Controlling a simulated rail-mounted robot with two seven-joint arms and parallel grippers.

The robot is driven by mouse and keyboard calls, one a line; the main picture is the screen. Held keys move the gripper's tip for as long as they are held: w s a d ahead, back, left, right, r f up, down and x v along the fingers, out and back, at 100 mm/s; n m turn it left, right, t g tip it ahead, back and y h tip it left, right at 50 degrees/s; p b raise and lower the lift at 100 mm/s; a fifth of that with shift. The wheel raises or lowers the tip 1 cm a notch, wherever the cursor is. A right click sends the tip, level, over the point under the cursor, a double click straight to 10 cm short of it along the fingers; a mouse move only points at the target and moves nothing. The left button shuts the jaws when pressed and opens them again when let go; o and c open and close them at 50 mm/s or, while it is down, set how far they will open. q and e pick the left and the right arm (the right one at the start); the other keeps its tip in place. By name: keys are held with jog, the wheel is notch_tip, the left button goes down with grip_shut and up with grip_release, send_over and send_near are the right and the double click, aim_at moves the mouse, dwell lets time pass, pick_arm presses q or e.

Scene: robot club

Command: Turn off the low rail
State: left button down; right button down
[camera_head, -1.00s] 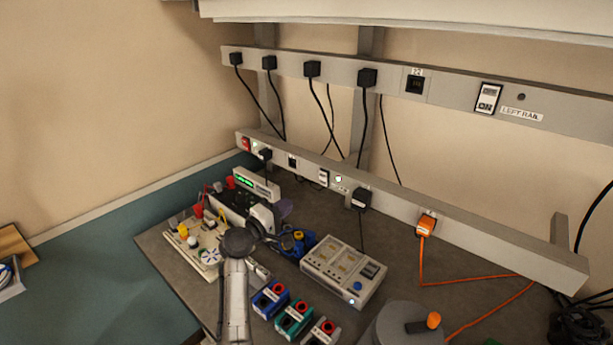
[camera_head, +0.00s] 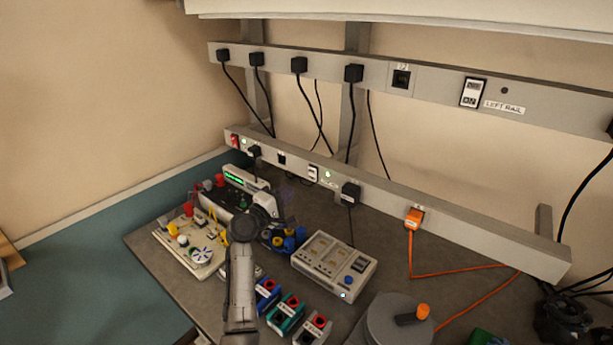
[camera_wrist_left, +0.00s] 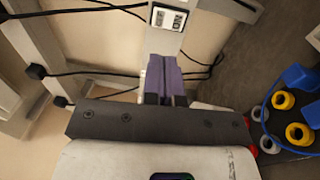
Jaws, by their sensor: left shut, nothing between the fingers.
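The low rail (camera_head: 470,232) is a long grey bar along the wall just above the bench. In the left wrist view the white rocker switch (camera_wrist_left: 168,18) shows at the top, beyond the fingertips. My left gripper (camera_head: 286,193) is over the bench in front of the rail, apart from the switch. Its purple fingers (camera_wrist_left: 163,75) are shut and empty. My right gripper is not in view.
An upper rail (camera_head: 430,82) has black plugs, hanging cables and a switch (camera_head: 472,92) labelled LEFT RAIL. Black plugs and an orange plug (camera_head: 414,218) sit on the low rail. A grey console (camera_head: 335,265), coloured boxes and a round reel (camera_head: 395,322) stand on the bench.

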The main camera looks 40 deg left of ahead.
aim_at(311, 171)
pick_arm(q)
jog(key=w, duration=0.6)
jog(key=w+r, duration=0.1)
jog(key=w, duration=0.2)
jog(key=shift+w, duration=0.15)
jog(key=shift+r, duration=0.15)
